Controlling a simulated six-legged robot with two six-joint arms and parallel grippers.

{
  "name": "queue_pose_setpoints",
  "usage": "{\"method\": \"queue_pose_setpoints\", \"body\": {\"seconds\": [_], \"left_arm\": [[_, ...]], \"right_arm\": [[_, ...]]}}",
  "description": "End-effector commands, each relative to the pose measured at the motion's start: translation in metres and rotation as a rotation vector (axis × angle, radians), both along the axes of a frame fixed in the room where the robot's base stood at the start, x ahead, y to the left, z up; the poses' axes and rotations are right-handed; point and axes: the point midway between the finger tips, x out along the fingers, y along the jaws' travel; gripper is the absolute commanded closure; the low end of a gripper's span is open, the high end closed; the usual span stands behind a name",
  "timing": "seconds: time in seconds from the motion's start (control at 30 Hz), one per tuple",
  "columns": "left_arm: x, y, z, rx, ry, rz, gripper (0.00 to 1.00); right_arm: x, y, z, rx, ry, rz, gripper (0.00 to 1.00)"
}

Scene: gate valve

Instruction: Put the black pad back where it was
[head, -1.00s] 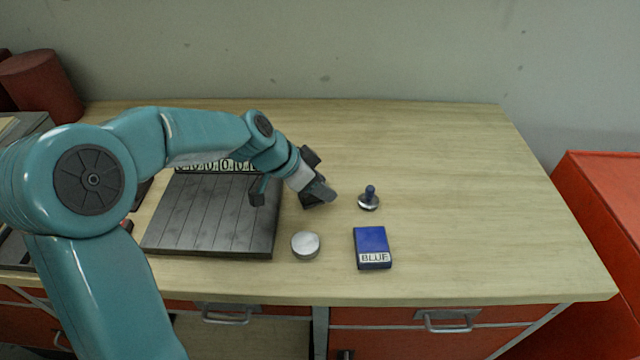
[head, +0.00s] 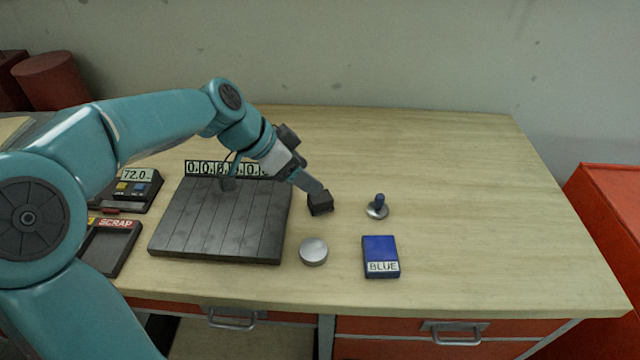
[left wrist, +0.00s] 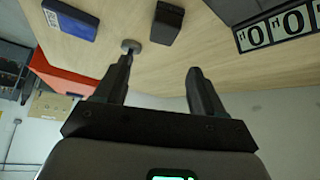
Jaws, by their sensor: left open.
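In the left wrist view nothing is between the fingers (left wrist: 165,80). My right gripper is not in view.
A blue pad marked BLUE (head: 381,258), the stamp (head: 377,207) and a silver disc (head: 313,251) lie nearby. A grey slatted plate (head: 215,225) with a number strip (head: 205,168) lies left, beside a SCRAP tray (head: 112,245). The bench's right side is clear.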

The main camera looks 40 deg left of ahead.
Motion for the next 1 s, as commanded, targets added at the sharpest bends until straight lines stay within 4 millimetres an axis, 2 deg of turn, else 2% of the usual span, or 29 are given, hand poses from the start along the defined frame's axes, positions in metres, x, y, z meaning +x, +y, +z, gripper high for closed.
{"method": "queue_pose_setpoints", "body": {"seconds": [0.1,0.23,1.0], "left_arm": [[-0.008,0.007,0.014,0.000,-0.002,0.001,0.30],[-0.013,0.009,0.021,0.001,0.000,-0.001,0.30],[-0.015,0.010,0.022,0.000,0.000,-0.001,0.30]], "right_arm": [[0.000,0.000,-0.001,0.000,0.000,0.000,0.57],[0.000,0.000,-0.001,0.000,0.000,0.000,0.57],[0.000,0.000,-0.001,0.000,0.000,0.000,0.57]]}}
